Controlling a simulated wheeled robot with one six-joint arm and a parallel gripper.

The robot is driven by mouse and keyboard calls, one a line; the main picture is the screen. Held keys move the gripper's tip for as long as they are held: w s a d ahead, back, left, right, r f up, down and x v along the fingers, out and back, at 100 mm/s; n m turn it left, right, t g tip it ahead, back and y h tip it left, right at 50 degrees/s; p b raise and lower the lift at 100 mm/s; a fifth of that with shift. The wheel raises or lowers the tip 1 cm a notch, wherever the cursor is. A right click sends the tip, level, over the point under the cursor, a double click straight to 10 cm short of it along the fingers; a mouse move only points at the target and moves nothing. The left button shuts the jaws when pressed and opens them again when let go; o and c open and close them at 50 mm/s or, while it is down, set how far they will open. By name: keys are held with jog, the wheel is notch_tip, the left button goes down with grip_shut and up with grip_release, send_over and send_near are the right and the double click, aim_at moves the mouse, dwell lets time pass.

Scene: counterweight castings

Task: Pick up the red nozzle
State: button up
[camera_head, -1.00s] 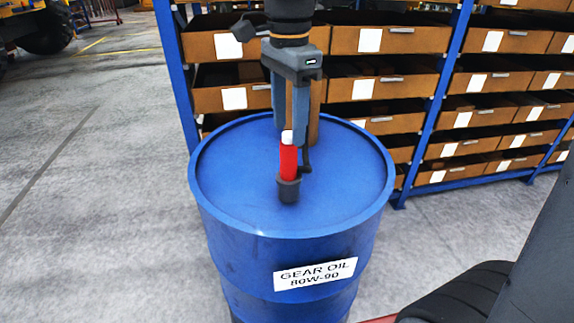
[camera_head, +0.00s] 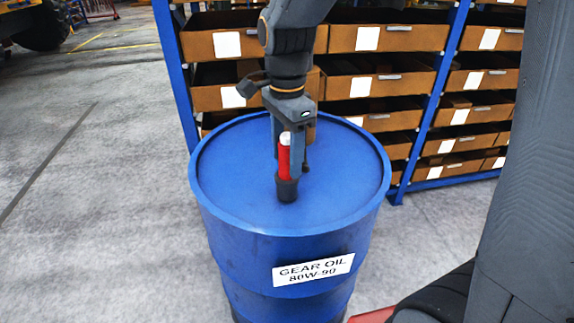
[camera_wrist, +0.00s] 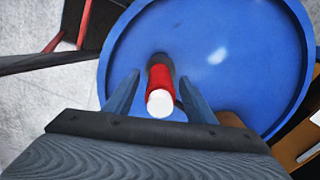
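The red nozzle (camera_head: 284,163) stands upright on the lid of the blue drum (camera_head: 345,178). It has a white tip and a dark base. In the wrist view the nozzle (camera_wrist: 161,78) shows end-on, between my two fingers. My gripper (camera_head: 288,168) points down over the lid, with its fingers beside the nozzle's upper part. In the wrist view my gripper (camera_wrist: 158,84) is open, with a gap on each side of the nozzle. The head view partly hides the far finger behind the nozzle.
A blue shelf rack (camera_head: 437,92) with several cardboard bins (camera_head: 389,87) stands close behind the drum. The drum carries a white gear oil label (camera_head: 313,270). The rest of the lid is clear, and open concrete floor (camera_head: 100,210) lies to the left.

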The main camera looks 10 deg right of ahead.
jog(key=c, duration=0.9)
jog(key=shift+r, duration=0.1)
